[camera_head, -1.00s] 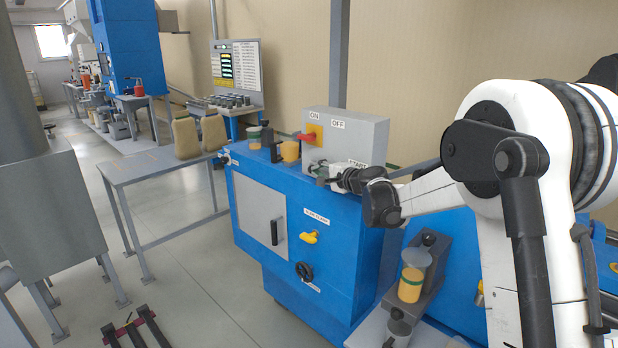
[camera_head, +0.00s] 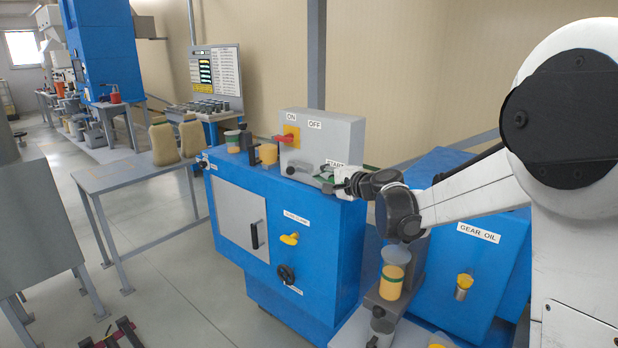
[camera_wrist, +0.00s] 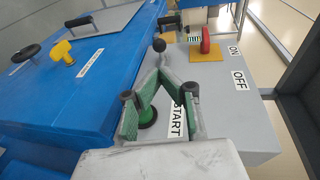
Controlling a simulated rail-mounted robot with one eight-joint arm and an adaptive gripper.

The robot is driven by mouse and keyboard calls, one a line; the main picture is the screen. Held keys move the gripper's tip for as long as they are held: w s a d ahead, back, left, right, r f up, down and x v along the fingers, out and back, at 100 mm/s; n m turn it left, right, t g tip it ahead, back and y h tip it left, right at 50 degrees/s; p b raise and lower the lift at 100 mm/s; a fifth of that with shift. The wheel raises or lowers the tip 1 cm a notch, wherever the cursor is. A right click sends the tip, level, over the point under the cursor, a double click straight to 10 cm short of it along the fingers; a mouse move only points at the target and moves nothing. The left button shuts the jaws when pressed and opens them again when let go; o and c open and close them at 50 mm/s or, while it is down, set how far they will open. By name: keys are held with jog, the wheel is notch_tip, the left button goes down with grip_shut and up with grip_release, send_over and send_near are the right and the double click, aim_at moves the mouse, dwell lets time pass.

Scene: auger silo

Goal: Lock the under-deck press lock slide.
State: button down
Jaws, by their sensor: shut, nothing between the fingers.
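My gripper (camera_head: 328,182) is shut and empty by the front right of the grey ON/OFF box, on top of the blue cabinet (camera_head: 225,178). In the wrist view its green-padded fingers (camera_wrist: 150,74) converge, with a green button (camera_wrist: 147,116) and the START label beside them. The cabinet front has a yellow handle (camera_head: 289,239) and a black round knob (camera_head: 285,273), each by a small label that I cannot read surely. Both also show in the wrist view, yellow handle (camera_wrist: 62,54) and black knob (camera_wrist: 26,53), away from the fingers. I cannot identify the press lock slide.
The grey box (camera_head: 310,140) carries a red switch on a yellow plate (camera_head: 291,135). Cups (camera_head: 268,153) stand beside it. A blue GEAR OIL unit (camera_head: 470,225) and a yellow-banded jar (camera_head: 392,275) are at right.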

jog(key=shift+v, duration=1.4)
